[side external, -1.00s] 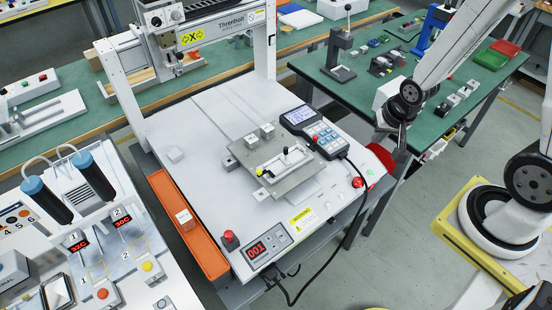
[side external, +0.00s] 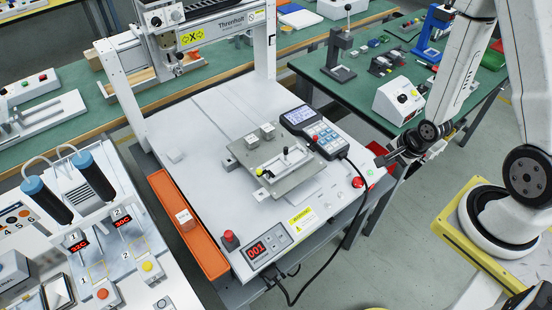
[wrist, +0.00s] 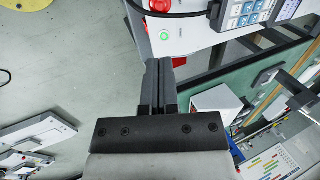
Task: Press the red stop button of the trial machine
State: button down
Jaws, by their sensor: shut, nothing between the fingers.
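The white gantry machine (side external: 205,120) stands in the middle of the side view. A red button (side external: 358,182) sits at its front right corner, and it shows at the top edge of the wrist view (wrist: 161,5). Which one the task means I cannot tell. My gripper (side external: 380,160) is shut and empty, just right of the machine's right edge, apart from both buttons. In the wrist view its fingers (wrist: 160,65) point up toward a green-lit button (wrist: 164,36).
A keypad pendant (side external: 315,132) with a small red button and a cable lies on the machine's right side. An orange tray (side external: 165,190) lines the left side. Something red (wrist: 178,61) lies beside my fingers.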

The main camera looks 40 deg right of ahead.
aim_at(360, 182)
jog(key=shift+w+f, duration=0.1)
jog(key=shift+f, duration=0.1)
dwell(0.4)
jog(key=shift+x, duration=6.8)
jog(key=shift+x, duration=0.95)
jog(key=shift+r, duration=0.1)
jog(key=v, duration=1.4)
jog(key=shift+r, duration=0.15)
